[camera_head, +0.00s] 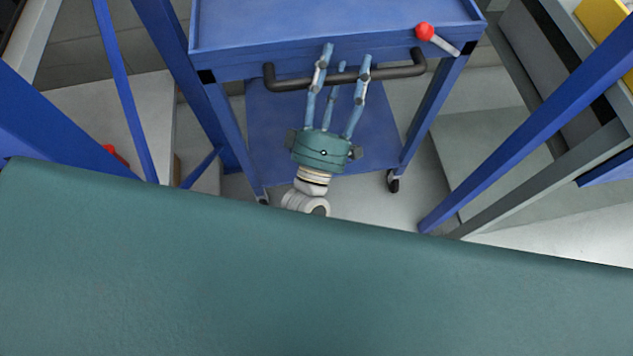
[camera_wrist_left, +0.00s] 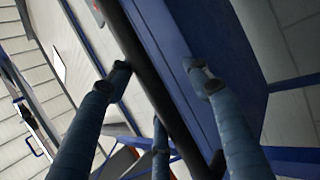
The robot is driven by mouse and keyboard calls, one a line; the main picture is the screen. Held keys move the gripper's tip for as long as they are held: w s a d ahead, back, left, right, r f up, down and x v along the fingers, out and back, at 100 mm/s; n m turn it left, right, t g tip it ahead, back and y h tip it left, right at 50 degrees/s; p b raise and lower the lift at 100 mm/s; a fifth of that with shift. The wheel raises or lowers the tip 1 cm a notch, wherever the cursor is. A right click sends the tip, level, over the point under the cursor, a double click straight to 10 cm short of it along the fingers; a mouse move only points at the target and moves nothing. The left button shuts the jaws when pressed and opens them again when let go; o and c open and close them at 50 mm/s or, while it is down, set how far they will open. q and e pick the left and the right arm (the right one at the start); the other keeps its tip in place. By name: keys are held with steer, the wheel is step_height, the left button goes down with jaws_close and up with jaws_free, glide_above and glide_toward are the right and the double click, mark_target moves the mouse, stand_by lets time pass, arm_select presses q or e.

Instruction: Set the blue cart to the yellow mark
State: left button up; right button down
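The blue cart (camera_head: 340,42) stands in front of me, with a flat upper tray, a lower shelf (camera_head: 275,125) and casters. Its black handle (camera_head: 400,71) runs across the near side. My left gripper (camera_head: 346,58) reaches to the handle from the near side, its fingers spread apart over and under the bar. In the left wrist view the black handle (camera_wrist_left: 150,65) runs between the fingers of the gripper (camera_wrist_left: 158,70), which look open with gaps beside the bar. A red-knobbed lever (camera_head: 424,31) sits at the cart's right corner. No yellow mark is visible. My right gripper is out of view.
Blue rack posts stand to the left (camera_head: 125,90) and right (camera_head: 540,120) of the cart. A yellow bin (camera_head: 604,16) is at the upper right. Grey floor (camera_head: 365,208) shows below the cart. A large teal surface fills the bottom of the head view.

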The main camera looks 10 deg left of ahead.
arm_select(q)
steer(key=w+f+v, duration=0.1)
steer(key=v, duration=1)
step_height(320, 180, down, 23)
steer(key=s+a+m+g+h+p, duration=0.1)
steer(key=s+m+g+h+p, duration=0.1)
steer(key=m+g+p, duration=0.7)
steer(key=shift+s+a+m+g, duration=0.35)
steer(key=shift+m+g, duration=0.25)
steer(key=shift+m, duration=0.2)
steer(key=shift+d, duration=0.1)
